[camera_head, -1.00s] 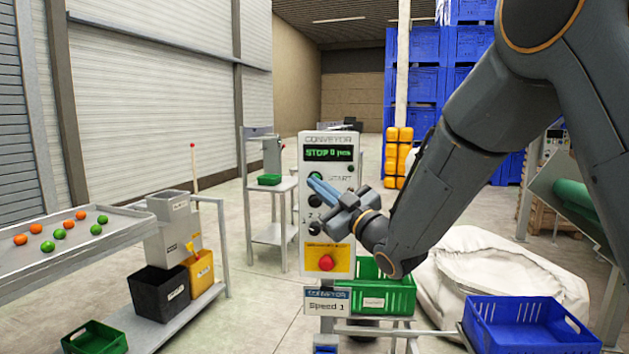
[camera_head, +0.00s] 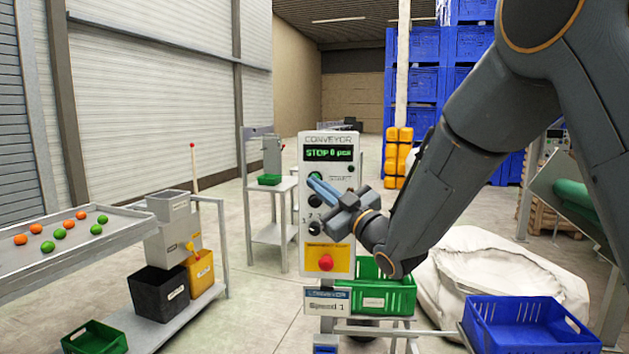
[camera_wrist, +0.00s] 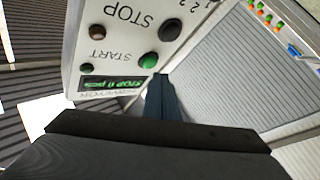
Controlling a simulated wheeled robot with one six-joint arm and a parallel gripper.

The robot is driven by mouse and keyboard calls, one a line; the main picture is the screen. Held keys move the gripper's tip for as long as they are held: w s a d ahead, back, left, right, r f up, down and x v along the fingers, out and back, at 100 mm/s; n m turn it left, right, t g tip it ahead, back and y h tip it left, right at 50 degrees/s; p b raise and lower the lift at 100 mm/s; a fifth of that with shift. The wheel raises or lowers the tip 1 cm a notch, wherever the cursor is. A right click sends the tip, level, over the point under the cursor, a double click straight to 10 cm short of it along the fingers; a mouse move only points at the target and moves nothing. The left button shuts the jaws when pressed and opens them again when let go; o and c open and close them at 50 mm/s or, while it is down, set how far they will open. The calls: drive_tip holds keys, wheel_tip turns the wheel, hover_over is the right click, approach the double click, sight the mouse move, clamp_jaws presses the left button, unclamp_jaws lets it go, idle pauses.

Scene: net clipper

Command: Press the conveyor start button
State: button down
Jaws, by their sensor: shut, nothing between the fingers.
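The conveyor control panel (camera_head: 313,250) is an upright pale box whose green display reads STOP. In the wrist view the panel (camera_wrist: 107,52) appears upside down. The green start button (camera_wrist: 149,61) shows there beside the word START. A dark button (camera_wrist: 169,30) is next to STOP. In the head view the gripper covers part of the button area. My gripper (camera_head: 312,181) is shut and empty, with its blue fingers pointing at the panel near the start button. In the wrist view the fingertips (camera_wrist: 160,77) are just beside the green button; I cannot tell whether they touch it.
A red emergency button (camera_head: 326,263) on yellow sits low on the panel. A green crate (camera_head: 400,300) and a blue crate (camera_head: 490,320) stand to the right, near a white sack (camera_head: 480,250).

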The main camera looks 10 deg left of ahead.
drive_tip(key=shift+w, duration=0.2)
drive_tip(key=shift+w+b, duration=0.25)
drive_tip(key=shift+b, duration=0.15)
drive_tip(key=shift+w+a+b, duration=0.15)
drive_tip(key=shift+w+b, duration=0.15)
drive_tip(key=shift+w, duration=0.1)
idle(0.6)
idle(0.3)
drive_tip(key=shift+s, duration=0.85)
drive_tip(key=s, duration=0.2)
drive_tip(key=s+d, duration=0.1)
drive_tip(key=s, duration=0.2)
idle(0.6)
